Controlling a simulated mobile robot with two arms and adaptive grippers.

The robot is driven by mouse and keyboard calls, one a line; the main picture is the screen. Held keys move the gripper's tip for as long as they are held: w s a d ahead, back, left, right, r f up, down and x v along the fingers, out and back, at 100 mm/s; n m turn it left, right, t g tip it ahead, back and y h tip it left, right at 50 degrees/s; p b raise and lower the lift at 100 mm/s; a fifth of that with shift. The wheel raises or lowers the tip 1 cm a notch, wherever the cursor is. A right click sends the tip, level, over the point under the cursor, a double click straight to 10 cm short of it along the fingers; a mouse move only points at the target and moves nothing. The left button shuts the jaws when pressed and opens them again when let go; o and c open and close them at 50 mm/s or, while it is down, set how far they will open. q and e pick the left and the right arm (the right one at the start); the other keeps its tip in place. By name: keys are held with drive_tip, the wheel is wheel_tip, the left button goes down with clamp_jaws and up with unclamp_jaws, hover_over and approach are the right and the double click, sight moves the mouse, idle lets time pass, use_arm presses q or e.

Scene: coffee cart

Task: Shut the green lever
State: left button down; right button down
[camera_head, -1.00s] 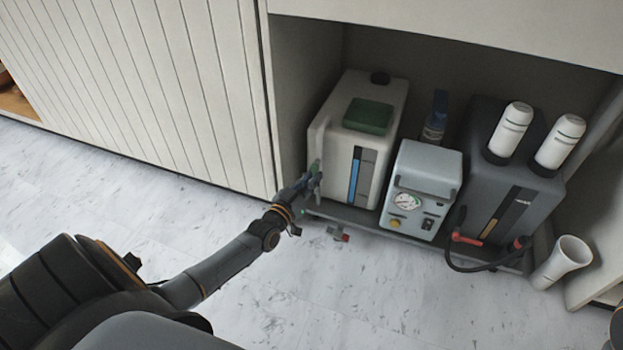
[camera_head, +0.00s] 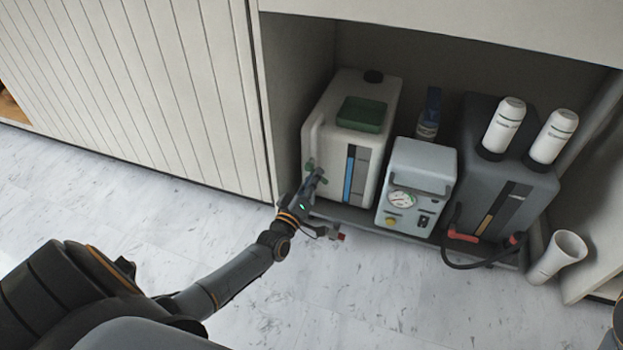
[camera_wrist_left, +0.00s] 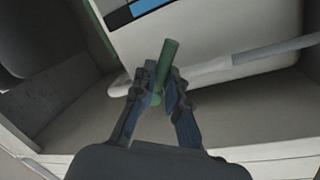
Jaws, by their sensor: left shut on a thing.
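The green lever (camera_wrist_left: 165,68) shows in the left wrist view as a short green rod between the fingers of my left gripper (camera_wrist_left: 158,90). The gripper is shut on it. In the head view my left gripper (camera_head: 312,178) is at the lower left front of the white tank (camera_head: 378,100), and a bit of green (camera_head: 310,165) shows beside the fingers. The fingers hide the lever's base and most of its valve. My right gripper is not seen.
A grey pump box with a gauge (camera_head: 418,180) stands right of the white tank. A dark tank (camera_head: 520,195) with two white cylinders is further right, with a hose in front. A white cup (camera_head: 560,258) lies tilted on the floor.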

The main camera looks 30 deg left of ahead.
use_arm(q)
drive_tip(key=shift+w+d+r+n+y, duration=0.2)
drive_tip(key=shift+n+y, duration=0.25)
drive_tip(key=shift+n, duration=1.1)
drive_tip(key=shift+s+d+r+n+y, duration=0.15)
drive_tip(key=shift+r+n+y, duration=0.25)
drive_tip(key=shift+n, duration=1.1)
drive_tip(key=shift+w+d+r+n+y, duration=0.15)
drive_tip(key=shift+n+y, duration=0.3)
drive_tip(key=shift+n, duration=1.1)
drive_tip(key=shift+s+a+r+n, duration=0.1)
drive_tip(key=shift+n, duration=0.2)
drive_tip(key=c, duration=1.4)
unclamp_jaws()
drive_tip(key=shift+o, duration=0.2)
drive_tip(key=v, duration=1.2)
